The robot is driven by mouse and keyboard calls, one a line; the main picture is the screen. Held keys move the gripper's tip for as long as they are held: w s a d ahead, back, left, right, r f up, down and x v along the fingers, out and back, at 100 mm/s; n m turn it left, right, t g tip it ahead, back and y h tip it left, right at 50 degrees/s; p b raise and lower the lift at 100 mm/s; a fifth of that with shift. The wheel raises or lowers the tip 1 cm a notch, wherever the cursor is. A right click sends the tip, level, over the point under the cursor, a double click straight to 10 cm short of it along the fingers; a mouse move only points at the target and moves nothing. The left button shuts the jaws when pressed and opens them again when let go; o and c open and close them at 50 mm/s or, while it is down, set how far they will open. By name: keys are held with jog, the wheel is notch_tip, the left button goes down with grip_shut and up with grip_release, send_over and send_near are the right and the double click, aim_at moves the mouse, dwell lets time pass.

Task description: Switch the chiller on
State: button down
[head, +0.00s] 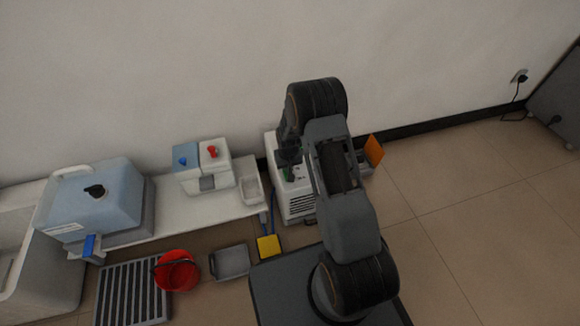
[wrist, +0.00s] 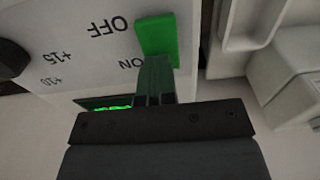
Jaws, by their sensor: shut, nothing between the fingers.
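The chiller (head: 299,206) is a white box with a slatted vent, standing against the wall behind my arm. In the wrist view its panel (wrist: 75,55) fills the upper left and carries upside-down OFF and ON labels. A green switch (wrist: 157,35) sits beside the labels; I cannot tell its setting for certain. A small display (wrist: 105,105) shows bright green characters, partly hidden by my gripper. My gripper (wrist: 155,72) is shut and empty, its fingertips at the switch's ON end, touching or very close. In the head view my gripper (head: 288,160) is over the chiller's top.
A dark knob (wrist: 12,58) is on the panel near +10 and +15 marks. A white tray (head: 250,190) and a white box with red and blue knobs (head: 219,175) stand left of the chiller. An orange panel (head: 374,150) is at its right. The floor further right is clear.

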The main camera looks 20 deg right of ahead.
jog(key=shift+w+d+f, duration=0.1)
jog(key=shift+w+f, duration=0.1)
jog(key=shift+f, duration=0.45)
jog(key=shift+s, duration=0.15)
jog(key=shift+s+p, duration=0.4)
jog(key=shift+s, duration=0.45)
jog(key=shift+r, duration=0.2)
notch_tip(320, 180, up, 15)
jog(key=p, duration=0.6)
jog(key=shift+w+p, duration=0.2)
jog(key=shift+p, duration=0.2)
jog(key=shift+f, duration=0.1)
